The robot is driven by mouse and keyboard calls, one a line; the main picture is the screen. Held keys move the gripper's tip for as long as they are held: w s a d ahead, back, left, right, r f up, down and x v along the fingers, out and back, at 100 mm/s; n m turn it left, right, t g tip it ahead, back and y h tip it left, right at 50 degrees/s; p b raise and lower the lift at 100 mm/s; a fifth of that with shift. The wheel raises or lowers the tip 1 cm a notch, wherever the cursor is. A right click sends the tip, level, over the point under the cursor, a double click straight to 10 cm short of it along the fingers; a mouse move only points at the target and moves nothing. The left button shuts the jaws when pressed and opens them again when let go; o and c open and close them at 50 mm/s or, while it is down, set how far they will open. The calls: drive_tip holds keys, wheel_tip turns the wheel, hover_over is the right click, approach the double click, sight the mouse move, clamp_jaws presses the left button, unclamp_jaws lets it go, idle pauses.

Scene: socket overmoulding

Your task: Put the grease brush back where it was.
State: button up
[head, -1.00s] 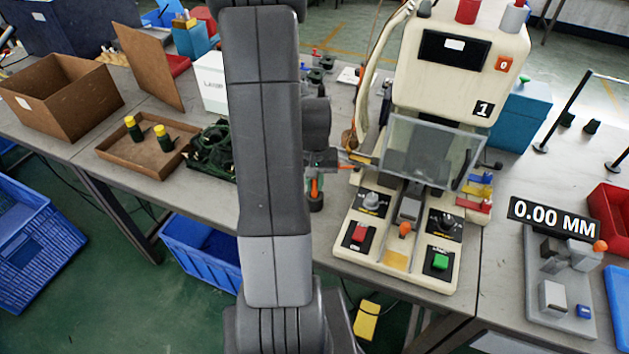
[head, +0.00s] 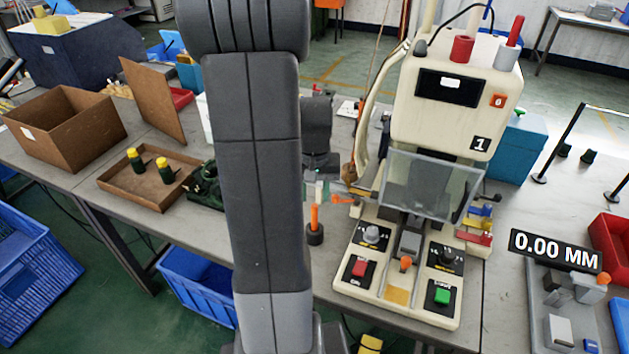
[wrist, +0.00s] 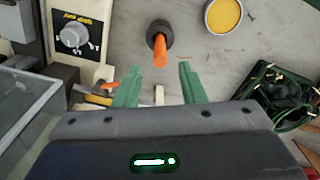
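The grease brush (head: 314,217) has an orange handle and stands in a small dark round cup (head: 315,236) on the bench, left of the machine. My gripper (wrist: 157,75) has two green fingers spread apart.
The cream machine (head: 440,110) with its clear guard (head: 430,183) stands close to the right of my gripper. A round tin with yellow contents (wrist: 224,15) and a dark green cable bundle (wrist: 270,110) lie nearby. A brown tray (head: 125,185) is farther left.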

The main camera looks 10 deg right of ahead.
drive_tip(key=shift+r, duration=1.8)
